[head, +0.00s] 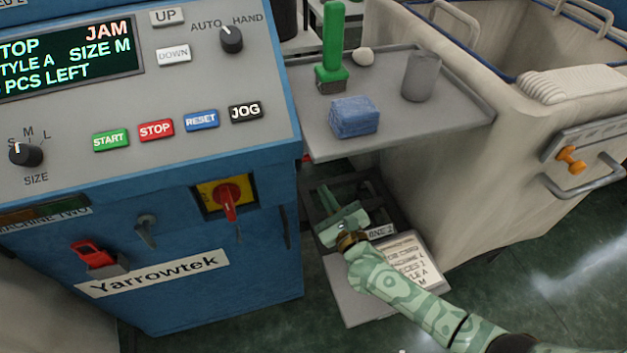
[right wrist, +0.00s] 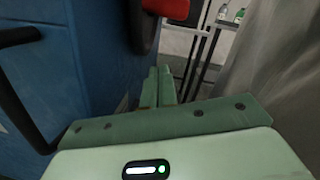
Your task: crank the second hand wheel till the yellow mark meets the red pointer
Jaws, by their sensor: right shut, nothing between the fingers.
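My right gripper (head: 328,196) is low between the blue machine (head: 268,262) and the grey side shelf. In the right wrist view its two green fingers (right wrist: 158,86) are together, shut and empty, pointing along the machine's side. A red part (right wrist: 168,8) with a dark curved piece (right wrist: 143,30) below it stands beyond the fingertips, apart from them. I cannot tell whether these belong to the second hand wheel. No whole wheel, yellow mark or clear red pointer shows. My left gripper is out of view.
A grey shelf (head: 455,118) holds a green-handled brush (head: 333,45), a blue block (head: 354,117) and a grey cylinder (head: 421,76). A beige bin (head: 405,180) stands right. A black bar handle (right wrist: 25,110) is left of the fingers. The machine's display reads JAM.

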